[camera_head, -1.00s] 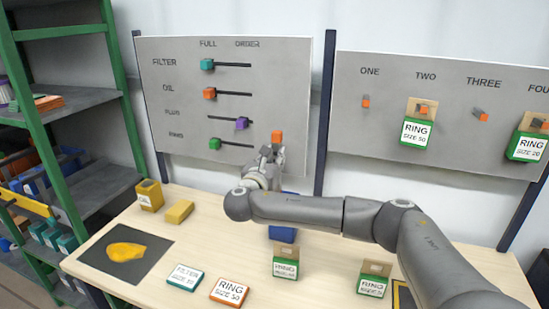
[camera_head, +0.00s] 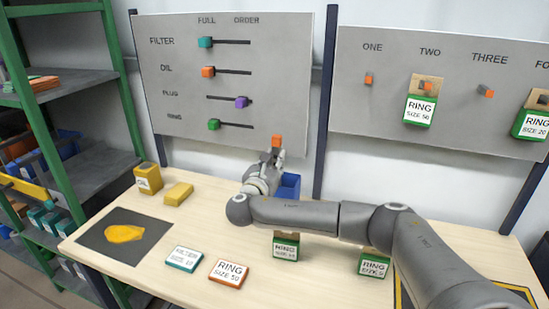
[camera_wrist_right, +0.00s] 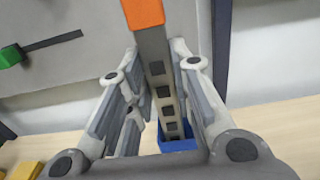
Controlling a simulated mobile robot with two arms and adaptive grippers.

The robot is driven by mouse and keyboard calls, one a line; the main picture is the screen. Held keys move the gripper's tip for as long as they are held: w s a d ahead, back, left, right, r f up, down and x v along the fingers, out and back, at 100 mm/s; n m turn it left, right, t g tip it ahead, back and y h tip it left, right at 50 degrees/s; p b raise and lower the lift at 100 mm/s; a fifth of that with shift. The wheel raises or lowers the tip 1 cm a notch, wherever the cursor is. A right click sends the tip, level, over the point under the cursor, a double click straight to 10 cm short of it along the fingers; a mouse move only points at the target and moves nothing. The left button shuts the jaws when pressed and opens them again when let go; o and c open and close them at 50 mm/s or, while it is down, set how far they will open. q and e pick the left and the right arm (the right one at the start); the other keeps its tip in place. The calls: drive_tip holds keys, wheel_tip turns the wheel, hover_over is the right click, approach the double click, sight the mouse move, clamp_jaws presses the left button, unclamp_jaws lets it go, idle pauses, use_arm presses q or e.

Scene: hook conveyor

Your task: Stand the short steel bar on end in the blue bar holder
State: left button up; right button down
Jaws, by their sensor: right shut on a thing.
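My right gripper (camera_head: 276,158) is shut on the steel bar, a grey bar with an orange end (camera_head: 276,141), and holds it about upright above the back of the table. In the right wrist view the bar (camera_wrist_right: 153,50) stands between the two fingers (camera_wrist_right: 155,95), orange end up. The blue bar holder (camera_head: 290,186) is behind and beside the gripper, partly hidden by it. In the wrist view the holder (camera_wrist_right: 178,145) shows at the bar's lower end; I cannot tell whether the bar is inside it. My left gripper is not in view.
A grey slider board (camera_head: 180,95) stands close behind the gripper. A dark post (camera_head: 326,110) stands to its right. Yellow blocks (camera_head: 178,194), a dark mat (camera_head: 108,242), label tiles (camera_head: 229,271) and labelled boxes (camera_head: 286,248) are on the table (camera_head: 215,220).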

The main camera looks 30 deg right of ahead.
drive_tip(key=shift+f, duration=0.2)
drive_tip(key=c, duration=1.2)
unclamp_jaws()
drive_tip(key=v, duration=1.2)
drive_tip(key=shift+s+f, duration=0.1)
